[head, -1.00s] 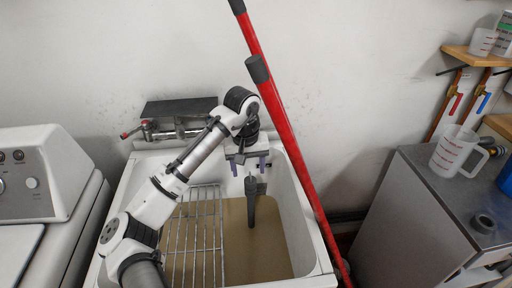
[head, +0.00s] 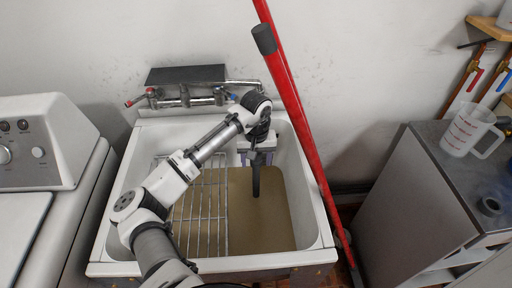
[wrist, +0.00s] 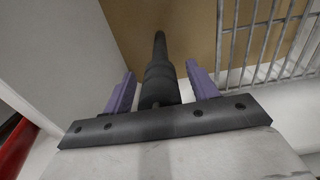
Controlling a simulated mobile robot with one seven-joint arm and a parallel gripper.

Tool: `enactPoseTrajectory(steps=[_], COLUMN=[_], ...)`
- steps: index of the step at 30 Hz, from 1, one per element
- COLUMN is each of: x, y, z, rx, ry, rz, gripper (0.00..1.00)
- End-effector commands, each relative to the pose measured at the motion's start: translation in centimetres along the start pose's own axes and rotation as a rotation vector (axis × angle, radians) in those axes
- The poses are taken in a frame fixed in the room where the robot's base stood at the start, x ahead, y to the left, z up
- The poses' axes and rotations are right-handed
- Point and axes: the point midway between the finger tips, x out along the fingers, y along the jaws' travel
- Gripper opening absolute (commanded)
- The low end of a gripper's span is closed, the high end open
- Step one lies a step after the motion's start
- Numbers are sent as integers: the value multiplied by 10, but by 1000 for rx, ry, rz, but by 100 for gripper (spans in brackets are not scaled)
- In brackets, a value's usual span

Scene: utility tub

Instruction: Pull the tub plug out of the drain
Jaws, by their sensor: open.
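The tub plug looks like a tall dark grey tube (head: 256,181) standing upright in the murky brown water of the white tub (head: 104,225). Its lower end is hidden under the water. My gripper (head: 256,158) is at the upper part of the plug. In the wrist view the plug (wrist: 159,82) lies between the two purple fingers of my open gripper (wrist: 160,88), with a gap visible on each side. The plug's top is close to the gripper's dark crossbar.
A wire rack (head: 203,215) covers the tub's left part. The faucet (head: 185,97) is on the back wall side. Red poles (head: 298,120) lean along the tub's right side. A washer (head: 40,150) stands left, and a grey cabinet (head: 400,210) stands right.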

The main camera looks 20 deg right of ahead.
Motion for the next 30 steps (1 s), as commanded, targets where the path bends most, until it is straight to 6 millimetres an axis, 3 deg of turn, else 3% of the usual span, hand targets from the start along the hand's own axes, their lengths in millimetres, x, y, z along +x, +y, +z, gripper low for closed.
enactPoseTrajectory(steps=[6, 14, 26, 30], x=[14, 15, 15, 14], y=[-1, 0, 0, 0], z=[0, 0, 0, 0], rx=[-2, -1, -1, -1], ry=[0, 1, 1, 1], rz=[0, 0, 0, 1], gripper=[58, 58, 7, 4])
